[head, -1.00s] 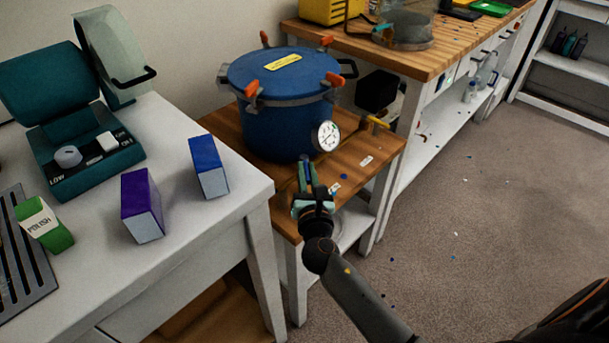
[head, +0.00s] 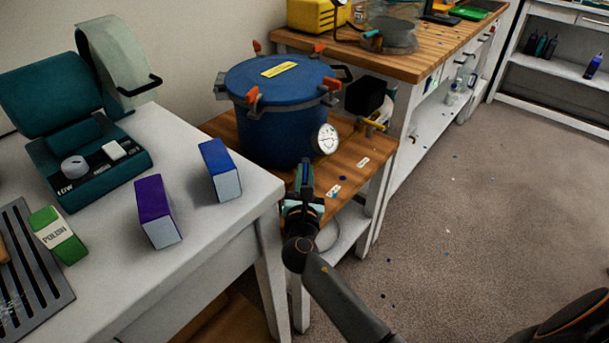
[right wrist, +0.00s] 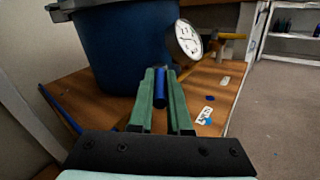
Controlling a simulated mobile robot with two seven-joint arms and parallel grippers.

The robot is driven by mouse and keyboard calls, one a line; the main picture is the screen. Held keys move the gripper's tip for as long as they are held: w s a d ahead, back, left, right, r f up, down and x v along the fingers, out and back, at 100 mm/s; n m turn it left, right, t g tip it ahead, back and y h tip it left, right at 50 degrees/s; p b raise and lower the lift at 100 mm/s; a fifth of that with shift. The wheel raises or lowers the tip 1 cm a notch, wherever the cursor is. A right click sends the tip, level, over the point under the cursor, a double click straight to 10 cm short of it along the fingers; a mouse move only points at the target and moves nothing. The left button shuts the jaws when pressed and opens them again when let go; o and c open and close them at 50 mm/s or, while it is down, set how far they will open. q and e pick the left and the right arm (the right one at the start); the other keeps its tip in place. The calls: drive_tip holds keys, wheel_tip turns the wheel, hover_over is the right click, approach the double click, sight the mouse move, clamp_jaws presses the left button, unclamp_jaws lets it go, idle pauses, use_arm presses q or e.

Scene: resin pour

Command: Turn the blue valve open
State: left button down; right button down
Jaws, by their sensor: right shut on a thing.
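The blue pressure pot (head: 283,125) stands on a low wooden-topped stand, with orange-handled clamps around its lid and a dial gauge (head: 326,139) on its side. It also fills the upper left of the right wrist view (right wrist: 125,50). My right gripper (head: 304,177) is low in front of the pot. In the right wrist view its green fingers (right wrist: 160,90) are shut on the blue valve handle (right wrist: 160,87), a short blue bar between them. The valve's body is hidden behind the fingers. My left gripper is not in view.
A yellow-handled valve (head: 374,125) is at the pot's right. A white table (head: 190,235) on the left holds blue and purple boxes, a green polish box and a teal machine. A long workbench (head: 420,62) runs behind. Labels lie on the stand (head: 352,180). Carpet is open at right.

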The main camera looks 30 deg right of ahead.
drive_tip(key=shift+r, duration=0.15)
idle(0.3)
drive_tip(key=c, duration=0.9)
unclamp_jaws()
drive_tip(key=shift+o, duration=0.2)
drive_tip(key=shift+y, duration=0.3)
